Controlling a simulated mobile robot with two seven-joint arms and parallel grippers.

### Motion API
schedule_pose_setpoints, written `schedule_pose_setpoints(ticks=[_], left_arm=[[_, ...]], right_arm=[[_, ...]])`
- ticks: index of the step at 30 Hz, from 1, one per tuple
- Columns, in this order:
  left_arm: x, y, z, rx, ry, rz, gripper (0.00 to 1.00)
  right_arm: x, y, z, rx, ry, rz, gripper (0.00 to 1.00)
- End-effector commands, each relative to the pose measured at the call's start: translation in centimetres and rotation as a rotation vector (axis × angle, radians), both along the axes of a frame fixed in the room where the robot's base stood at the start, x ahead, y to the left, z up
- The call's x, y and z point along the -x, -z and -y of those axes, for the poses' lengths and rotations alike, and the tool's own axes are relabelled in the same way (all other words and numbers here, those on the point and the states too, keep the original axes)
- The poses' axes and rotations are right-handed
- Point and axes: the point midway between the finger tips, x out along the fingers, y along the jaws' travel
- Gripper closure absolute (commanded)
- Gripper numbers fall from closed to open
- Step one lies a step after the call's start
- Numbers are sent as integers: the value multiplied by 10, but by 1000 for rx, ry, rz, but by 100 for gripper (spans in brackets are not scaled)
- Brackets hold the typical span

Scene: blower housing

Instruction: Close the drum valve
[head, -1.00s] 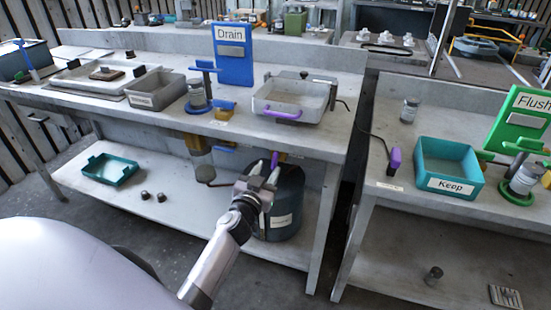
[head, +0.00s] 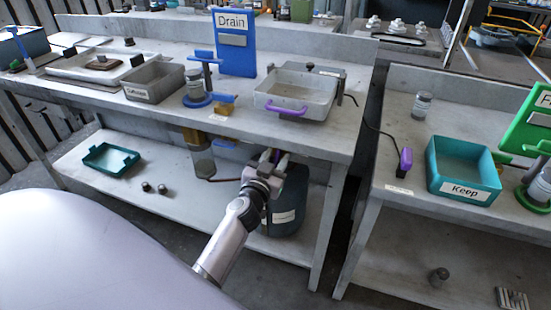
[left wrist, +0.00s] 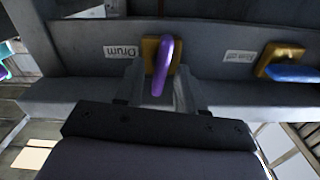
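The drum valve has a purple handle (left wrist: 163,62) on a brass-coloured body (left wrist: 149,50), beside a plate reading "Drum" (left wrist: 121,51) that appears upside down in the left wrist view. In the head view the valve is under the bench edge, above the dark drum (head: 291,200), and mostly hidden by my gripper. My left gripper (head: 270,158) is open, with one finger on each side of the purple handle in the left wrist view (left wrist: 158,92). I cannot tell whether either finger touches it. My right gripper is not in view.
A second valve with a blue handle (left wrist: 292,74) is beside the drum valve. The bench top above holds a grey tray with a purple handle (head: 296,94) and a blue "Drain" board (head: 234,45). The lower shelf (head: 190,205) has free room left of the drum.

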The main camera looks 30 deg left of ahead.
Motion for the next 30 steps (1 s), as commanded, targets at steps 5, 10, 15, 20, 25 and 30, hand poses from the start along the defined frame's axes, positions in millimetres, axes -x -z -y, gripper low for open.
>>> schedule_pose_setpoints(ticks=[5,10,15,20,25,30], left_arm=[[0,0,0,0,0,0,100],[0,0,0,-3,0,-1,100],[0,0,0,-35,1,-9,100],[0,1,0,-110,0,-26,100],[0,1,2,-238,1,-56,100],[-1,2,2,-392,0,-94,100]], right_arm=[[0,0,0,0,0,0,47],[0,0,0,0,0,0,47],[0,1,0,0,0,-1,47],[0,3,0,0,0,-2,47],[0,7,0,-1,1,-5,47],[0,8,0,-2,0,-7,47]])
